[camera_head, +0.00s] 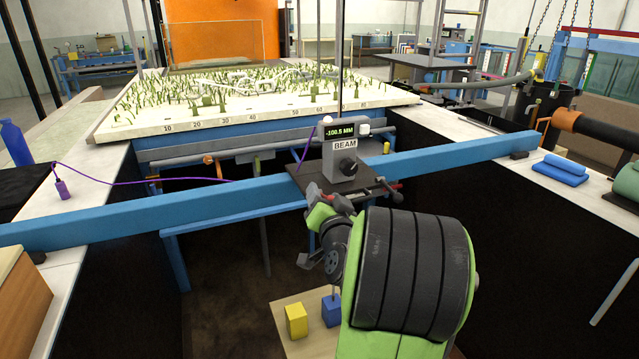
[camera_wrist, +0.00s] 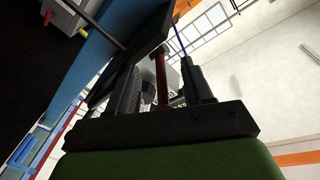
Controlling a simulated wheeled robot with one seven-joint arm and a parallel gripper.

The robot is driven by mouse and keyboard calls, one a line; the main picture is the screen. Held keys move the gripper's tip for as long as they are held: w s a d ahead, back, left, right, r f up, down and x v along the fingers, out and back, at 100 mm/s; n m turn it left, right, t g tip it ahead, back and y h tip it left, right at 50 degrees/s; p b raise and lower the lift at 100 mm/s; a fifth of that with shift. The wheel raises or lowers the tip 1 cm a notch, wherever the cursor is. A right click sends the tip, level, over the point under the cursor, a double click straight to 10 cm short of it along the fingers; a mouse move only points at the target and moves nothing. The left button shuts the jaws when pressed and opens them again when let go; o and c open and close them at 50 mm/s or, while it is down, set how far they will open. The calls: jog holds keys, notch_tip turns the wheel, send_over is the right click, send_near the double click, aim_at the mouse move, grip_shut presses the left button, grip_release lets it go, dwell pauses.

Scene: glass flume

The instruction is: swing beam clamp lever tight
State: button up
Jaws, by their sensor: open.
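The instrument marked BEAM (camera_head: 345,150) stands on a dark plate (camera_head: 372,183) on the blue beam (camera_head: 200,203). A clamp rod with a dark and red end (camera_head: 396,187) sticks out at the plate's right edge. In the wrist view, a thin red lever (camera_wrist: 161,72) runs between the two fingers of my gripper (camera_wrist: 162,82). The fingers are open and spread; whether either one touches the lever I cannot tell. The dark plate (camera_wrist: 136,46) and blue beam (camera_wrist: 84,65) lie left of the fingers. In the head view, my gripper (camera_head: 336,203) is just below the plate, its fingertips partly hidden by my wrist.
A yellow block (camera_head: 296,320) and a blue block (camera_head: 331,309) stand on a light board below. A purple cable (camera_head: 140,182) runs left from the instrument. Blue rolls (camera_head: 562,170) lie on the right ledge. A planted model bed (camera_head: 250,110) lies behind.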

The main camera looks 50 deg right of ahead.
jog(key=shift+w, duration=0.1)
jog(key=shift+r, duration=0.1)
jog(key=shift+c, duration=0.5)
grip_shut()
jog(key=shift+r+p, duration=0.1)
jog(key=shift+p, duration=0.2)
